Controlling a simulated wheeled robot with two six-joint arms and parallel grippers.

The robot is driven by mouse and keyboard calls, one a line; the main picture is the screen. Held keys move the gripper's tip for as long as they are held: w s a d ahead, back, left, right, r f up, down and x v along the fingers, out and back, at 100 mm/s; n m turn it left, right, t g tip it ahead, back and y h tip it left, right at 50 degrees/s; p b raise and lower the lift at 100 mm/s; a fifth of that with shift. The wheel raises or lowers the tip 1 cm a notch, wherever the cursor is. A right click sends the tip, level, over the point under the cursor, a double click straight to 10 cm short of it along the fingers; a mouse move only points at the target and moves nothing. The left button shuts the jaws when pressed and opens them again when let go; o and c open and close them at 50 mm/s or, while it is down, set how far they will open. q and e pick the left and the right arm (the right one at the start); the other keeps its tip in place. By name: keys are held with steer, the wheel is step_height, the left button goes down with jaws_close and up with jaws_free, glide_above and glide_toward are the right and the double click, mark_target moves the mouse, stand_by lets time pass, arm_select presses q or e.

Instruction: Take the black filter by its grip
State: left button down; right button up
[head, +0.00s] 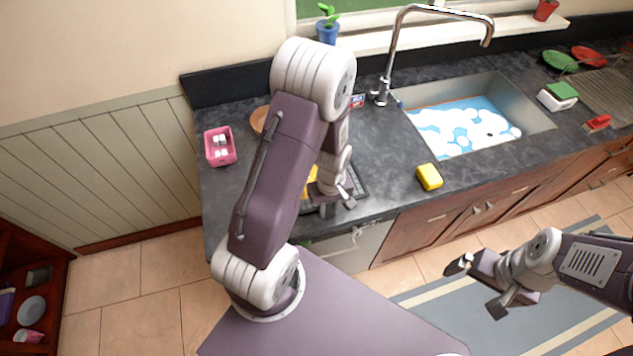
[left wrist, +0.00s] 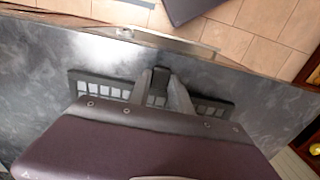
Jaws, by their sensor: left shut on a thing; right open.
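The black filter (head: 360,184) lies on the dark counter near its front edge, partly hidden by my left arm. In the left wrist view the filter (left wrist: 222,107) is a dark frame with pale grid panels on both sides of my fingers. My left gripper (head: 338,204) points down at it. In the left wrist view the gripper's fingers (left wrist: 160,90) are closed around the filter's black grip (left wrist: 160,76). The filter looks flat on the counter; any gap beneath it cannot be told. My right gripper (head: 477,287) is open and empty above the floor mat.
A yellow sponge (head: 429,177) lies right of the filter, before a sink (head: 535,118) with foamy water. A pink tray (head: 220,147) with small white pieces stands at the left. A yellow thing (head: 310,180) is partly hidden by my left arm.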

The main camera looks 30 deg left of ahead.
stand_by(0.3)
arm_select(q)
steer(key=r, duration=0.4)
steer(key=shift+w+r, duration=0.2)
steer(key=shift+w, duration=0.2)
steer(key=w+r+b, duration=0.1)
steer(key=w+r, duration=0.5)
steer(key=w, duration=0.4)
steer(key=shift+w+a+r, duration=0.3)
steer(key=shift+w+a, duration=0.1)
